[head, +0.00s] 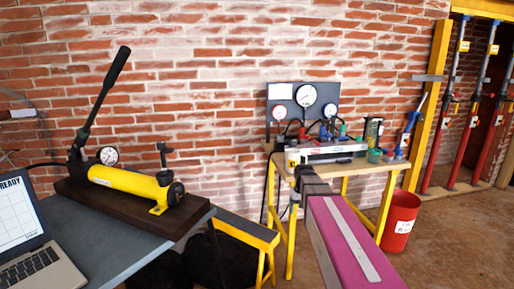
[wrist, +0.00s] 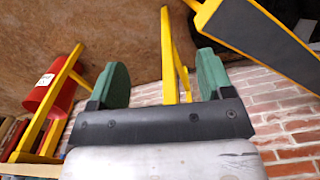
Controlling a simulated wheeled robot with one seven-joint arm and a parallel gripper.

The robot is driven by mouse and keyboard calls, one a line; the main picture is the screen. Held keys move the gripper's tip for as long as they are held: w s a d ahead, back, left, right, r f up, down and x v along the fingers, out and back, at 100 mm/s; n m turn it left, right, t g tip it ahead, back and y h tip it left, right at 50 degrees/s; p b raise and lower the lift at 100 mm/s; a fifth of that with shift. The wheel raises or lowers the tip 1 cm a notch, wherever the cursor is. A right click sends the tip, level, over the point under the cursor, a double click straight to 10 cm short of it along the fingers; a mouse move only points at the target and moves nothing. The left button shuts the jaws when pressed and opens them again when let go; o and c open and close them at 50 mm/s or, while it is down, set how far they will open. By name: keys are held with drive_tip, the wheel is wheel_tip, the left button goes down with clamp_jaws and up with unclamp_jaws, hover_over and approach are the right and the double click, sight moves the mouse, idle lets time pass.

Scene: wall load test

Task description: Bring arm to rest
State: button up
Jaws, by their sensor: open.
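My arm (head: 345,240), magenta with a pale strip, reaches from the bottom of the head view toward the small workbench. Its dark far end overlaps the bench's front edge in that picture; I cannot tell whether it touches. My gripper (wrist: 161,82) shows in the wrist view with two green finger pads set wide apart. It is open, and nothing is held between the pads. A yellow leg (wrist: 168,60) shows behind the gap. The fingertips are not clear in the head view.
The workbench (head: 375,182) carries a gauge panel (head: 303,108) and several small tools. A red bucket (head: 400,222) stands right of it. A yellow hand pump (head: 125,182) and a laptop (head: 35,235) sit on the left table. A brick wall (head: 220,60) closes the back. Floor at right is clear.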

drive_tip(key=s+f, duration=1.1)
drive_tip(key=s, duration=0.3)
drive_tip(key=shift+s, duration=0.35)
idle(2.8)
